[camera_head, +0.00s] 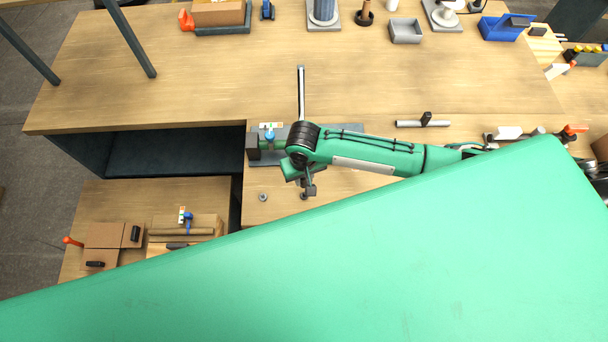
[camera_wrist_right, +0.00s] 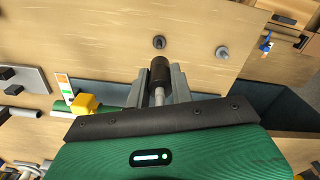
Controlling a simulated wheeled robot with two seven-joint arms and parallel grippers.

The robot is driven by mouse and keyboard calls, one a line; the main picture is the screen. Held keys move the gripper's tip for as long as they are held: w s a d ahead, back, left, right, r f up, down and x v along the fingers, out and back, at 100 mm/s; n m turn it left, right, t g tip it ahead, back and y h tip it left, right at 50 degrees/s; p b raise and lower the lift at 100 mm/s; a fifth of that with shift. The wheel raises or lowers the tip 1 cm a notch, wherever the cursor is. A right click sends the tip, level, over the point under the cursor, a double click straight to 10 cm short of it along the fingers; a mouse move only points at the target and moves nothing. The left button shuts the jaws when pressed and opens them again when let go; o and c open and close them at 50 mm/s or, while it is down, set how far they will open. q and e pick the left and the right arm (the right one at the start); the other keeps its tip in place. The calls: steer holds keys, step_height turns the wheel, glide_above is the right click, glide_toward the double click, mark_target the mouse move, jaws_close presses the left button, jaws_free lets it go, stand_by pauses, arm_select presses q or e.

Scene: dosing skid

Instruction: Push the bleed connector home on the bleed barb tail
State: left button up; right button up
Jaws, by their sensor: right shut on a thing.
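My right gripper (camera_head: 308,190) reaches down over the wooden bench in the head view. In the right wrist view the gripper (camera_wrist_right: 160,88) is shut around a dark cylindrical piece (camera_wrist_right: 160,69) with a pale metal stem on the near side. The piece looks like the bleed connector. I cannot pick out the bleed barb tail for sure, nor tell whether the piece touches it. A grey fixture plate (camera_head: 283,131) with a dark block (camera_head: 253,147) and a blue part lies beside the arm. My left gripper is not in view.
Two small round fittings (camera_wrist_right: 158,42) and (camera_wrist_right: 222,52) stand on the bench wood. A yellow block (camera_wrist_right: 85,103) is left of the fingers. A grey bar (camera_head: 301,92) lies behind the arm. A large green part of mine covers the foreground.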

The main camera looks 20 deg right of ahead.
steer(key=shift+f, duration=0.7)
steer(key=shift+f+b, duration=1.05)
steer(key=shift+f, duration=0.95)
steer(key=shift+d+p, duration=0.1)
steer(key=shift+p, duration=0.45)
steer(key=shift+p, duration=0.45)
